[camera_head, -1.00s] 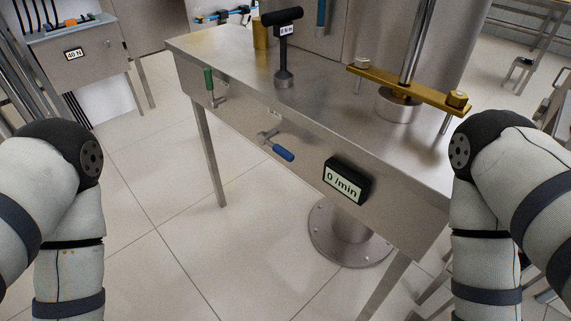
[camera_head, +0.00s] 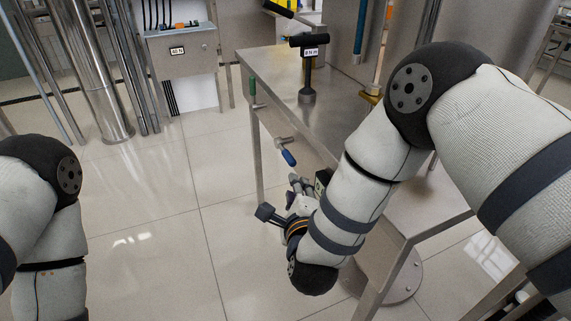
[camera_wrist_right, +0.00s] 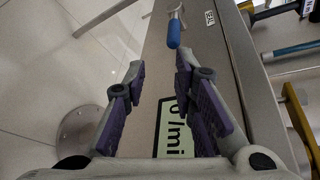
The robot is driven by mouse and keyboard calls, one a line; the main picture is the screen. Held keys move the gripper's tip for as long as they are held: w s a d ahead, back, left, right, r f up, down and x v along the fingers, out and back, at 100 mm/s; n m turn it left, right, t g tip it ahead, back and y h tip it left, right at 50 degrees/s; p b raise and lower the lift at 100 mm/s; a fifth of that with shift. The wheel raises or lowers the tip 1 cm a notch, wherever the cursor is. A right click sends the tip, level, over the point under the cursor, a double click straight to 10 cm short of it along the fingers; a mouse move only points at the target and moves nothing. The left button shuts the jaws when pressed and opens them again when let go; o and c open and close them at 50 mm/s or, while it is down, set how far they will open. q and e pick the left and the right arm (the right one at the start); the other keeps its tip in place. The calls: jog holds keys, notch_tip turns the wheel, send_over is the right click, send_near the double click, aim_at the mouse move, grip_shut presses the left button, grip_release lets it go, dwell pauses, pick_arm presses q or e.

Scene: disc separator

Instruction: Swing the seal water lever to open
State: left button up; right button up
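A lever with a blue grip (camera_head: 288,157) is mounted on the front face of the steel table (camera_head: 262,62), its grip slanting down and right. It also shows in the right wrist view (camera_wrist_right: 173,32), beyond the fingertips. A second lever with a green grip (camera_head: 252,88) stands upright farther left on the same face. My left gripper is out of view.
The rate display (camera_wrist_right: 175,128) sits on the table front close to my right fingers. A black T-handled tool (camera_head: 307,68) stands on the tabletop. A table leg (camera_head: 258,160) is left of the gripper. Open floor (camera_head: 160,210) lies left.

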aim_at(290, 162)
jog(key=shift+m+t, duration=0.3)
jog(key=shift+m, duration=0.4)
jog(key=x, duration=0.4)
jog(key=b+x, duration=0.1)
jog(key=x, duration=0.3)
jog(key=r+b+x, duration=0.1)
jog(key=x, duration=0.3)
jog(key=shift+w+a+r, duration=0.1)
jog(key=shift+a, duration=0.05)
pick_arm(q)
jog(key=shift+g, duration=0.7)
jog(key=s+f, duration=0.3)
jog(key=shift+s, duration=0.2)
pick_arm(e)
jog(key=shift+w+r, duration=0.2)
jog(key=shift+w, duration=0.15)
jog(key=shift+c, duration=0.6)
grip_shut()
